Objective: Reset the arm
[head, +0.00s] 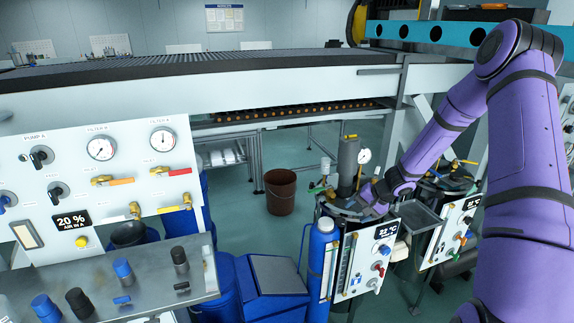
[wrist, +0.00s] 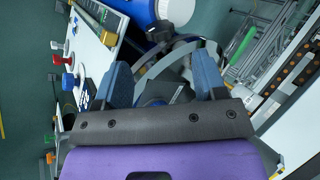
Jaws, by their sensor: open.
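My purple arm reaches from the right side of the head view down to the panel fixture. My gripper (head: 372,203) is at the top of the left tank unit, close over its round rim. In the wrist view my gripper (wrist: 162,80) has its two blue-grey fingers spread wide. A curved grey metal rim (wrist: 185,58) and a dark knob show between and just beyond the fingers. Nothing is clearly held. I cannot tell whether the fingers touch the rim.
A white panel with a temperature display and knobs (head: 365,262) is below my gripper. A blue cylinder (head: 322,250) stands left of it, and a gauge on a pipe (head: 364,156) behind. A second tank unit (head: 452,230) is at right. A brown bucket (head: 281,192) stands on open floor.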

